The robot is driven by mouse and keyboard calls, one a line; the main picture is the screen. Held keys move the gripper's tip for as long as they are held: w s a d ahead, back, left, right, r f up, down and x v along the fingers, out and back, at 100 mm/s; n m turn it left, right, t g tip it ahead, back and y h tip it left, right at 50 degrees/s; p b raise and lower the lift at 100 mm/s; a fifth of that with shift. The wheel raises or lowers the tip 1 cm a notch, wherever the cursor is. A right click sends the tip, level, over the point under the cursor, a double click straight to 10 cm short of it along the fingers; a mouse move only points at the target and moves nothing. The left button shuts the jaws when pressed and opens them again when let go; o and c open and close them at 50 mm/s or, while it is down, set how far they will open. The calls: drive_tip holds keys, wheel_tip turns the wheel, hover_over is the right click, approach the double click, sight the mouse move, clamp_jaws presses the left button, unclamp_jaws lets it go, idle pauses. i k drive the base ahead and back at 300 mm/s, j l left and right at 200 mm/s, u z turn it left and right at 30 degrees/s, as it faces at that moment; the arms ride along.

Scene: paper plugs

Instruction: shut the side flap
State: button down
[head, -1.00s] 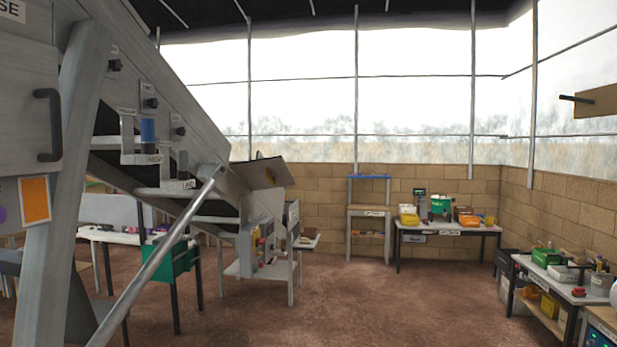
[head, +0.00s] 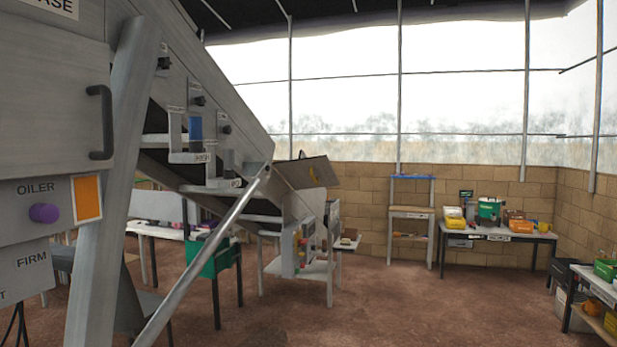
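A large grey sloping machine fills the left of the head view. A grey-brown panel (head: 312,172) with a small dark handle sticks out, tilted, near the machine's lower end; it looks like an open flap. A flat grey panel (head: 50,95) with a black bar handle (head: 101,122) is close at the upper left and looks flush with the machine. No label marks either one as the side flap. My gripper is not in view.
A slanting metal bar (head: 205,250) and a thick grey post (head: 112,180) stand close at left. A green bin (head: 213,258) stands by the machine. A bench (head: 480,236) and a shelf stand (head: 410,213) line the back wall. The brown floor (head: 430,305) is clear at centre right.

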sight(315, 172)
drive_tip(key=i+l+z, duration=0.1)
drive_tip(key=i+z, duration=0.3)
drive_tip(key=i, duration=0.55)
drive_tip(key=i+l+u, duration=0.1)
drive_tip(key=i, duration=0.4)
drive_tip(key=i+l+u, duration=0.15)
drive_tip(key=i, duration=0.35)
drive_tip(key=i+l+u, duration=0.1)
drive_tip(key=i, duration=0.4)
drive_tip(key=i+l+u, duration=0.15)
drive_tip(key=i, duration=0.35)
drive_tip(key=l, duration=0.1)
